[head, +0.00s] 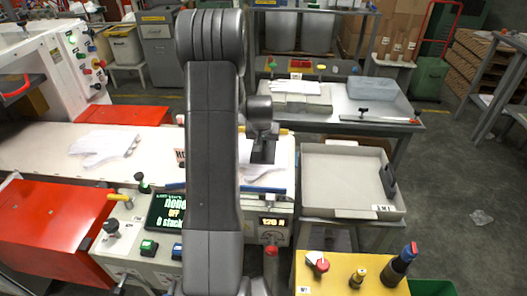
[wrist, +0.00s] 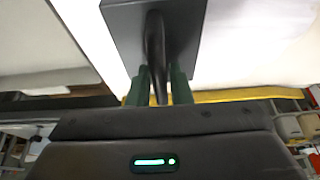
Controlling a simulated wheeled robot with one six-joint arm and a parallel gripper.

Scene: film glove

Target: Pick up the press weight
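The press weight is a dark grey block with a thin upright handle. It shows at the top of the wrist view (wrist: 182,20) and in the head view (head: 263,152), over white cloth (head: 281,157) at the right end of the white table. My gripper (wrist: 160,88) has its two green fingers on either side of the handle, with no clear gap visible. In the head view my gripper (head: 262,135) is right above the block, partly hidden by my arm. Whether the block touches the cloth cannot be told.
A grey tray (head: 345,210) with a dark upright piece stands to the right. A white glove (head: 104,146) lies on the left of the table. A control panel (head: 150,235) is in front. A yellow box with knobs (head: 335,282) is at front right.

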